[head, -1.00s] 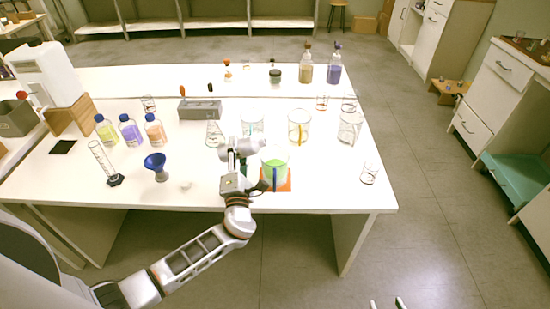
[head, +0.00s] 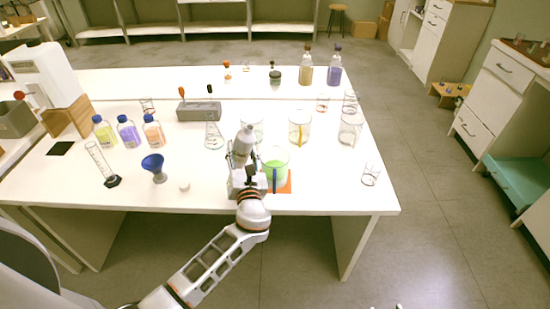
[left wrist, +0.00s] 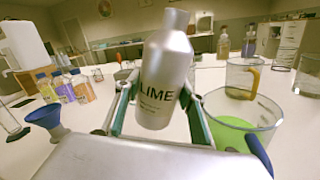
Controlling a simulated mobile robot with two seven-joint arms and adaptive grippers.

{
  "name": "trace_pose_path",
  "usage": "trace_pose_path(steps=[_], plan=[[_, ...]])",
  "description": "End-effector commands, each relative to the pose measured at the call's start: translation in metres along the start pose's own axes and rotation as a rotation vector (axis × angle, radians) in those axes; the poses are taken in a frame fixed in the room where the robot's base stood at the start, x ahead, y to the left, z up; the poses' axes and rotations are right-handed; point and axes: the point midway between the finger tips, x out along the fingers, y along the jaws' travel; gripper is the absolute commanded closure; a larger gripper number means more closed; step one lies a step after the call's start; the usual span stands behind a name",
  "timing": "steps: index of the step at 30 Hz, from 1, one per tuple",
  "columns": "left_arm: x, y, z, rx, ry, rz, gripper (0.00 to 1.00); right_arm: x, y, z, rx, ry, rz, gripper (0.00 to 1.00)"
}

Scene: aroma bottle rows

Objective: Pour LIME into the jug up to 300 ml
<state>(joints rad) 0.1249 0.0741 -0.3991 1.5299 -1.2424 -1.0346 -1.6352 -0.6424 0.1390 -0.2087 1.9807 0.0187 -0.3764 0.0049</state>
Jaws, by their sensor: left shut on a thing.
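My left gripper (head: 247,177) is shut on a silver bottle (head: 244,143). In the left wrist view the bottle (left wrist: 164,75) is labelled LIME, nearly upright with a slight tilt, between the two fingers. The jug (head: 274,165) is clear, holds green liquid and stands on an orange mat (head: 286,187). It is just right of the bottle, and in the left wrist view the jug (left wrist: 241,118) shows a blue handle at lower right. Its scale marks cannot be read. My right gripper is not in view.
A blue funnel (head: 153,164) and a tilted measuring cylinder (head: 98,163) stand left. Several coloured bottles (head: 128,131) stand behind them. A small white cap (head: 184,186) lies left of my gripper.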

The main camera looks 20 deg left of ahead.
Motion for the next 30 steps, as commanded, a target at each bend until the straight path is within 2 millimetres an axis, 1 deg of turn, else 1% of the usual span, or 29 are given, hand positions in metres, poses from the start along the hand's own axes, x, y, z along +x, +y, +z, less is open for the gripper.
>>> trace_pose_path(steps=[1, 4, 11, 14, 30], plan=[[0.0, 0.001, 0.0, -0.068, 0.016, 0.0, 0.91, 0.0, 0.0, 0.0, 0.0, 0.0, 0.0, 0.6], [0.0, 0.002, -0.001, -0.143, 0.032, 0.0, 0.91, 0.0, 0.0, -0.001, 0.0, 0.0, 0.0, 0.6], [0.001, 0.002, -0.001, -0.148, 0.033, 0.0, 0.91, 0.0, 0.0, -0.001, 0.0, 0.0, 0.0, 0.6], [0.0, 0.001, -0.005, -0.155, 0.034, 0.0, 0.91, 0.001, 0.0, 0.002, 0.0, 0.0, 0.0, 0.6], [-0.003, -0.015, -0.053, -0.301, 0.07, -0.001, 0.91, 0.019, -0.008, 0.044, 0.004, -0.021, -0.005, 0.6]])
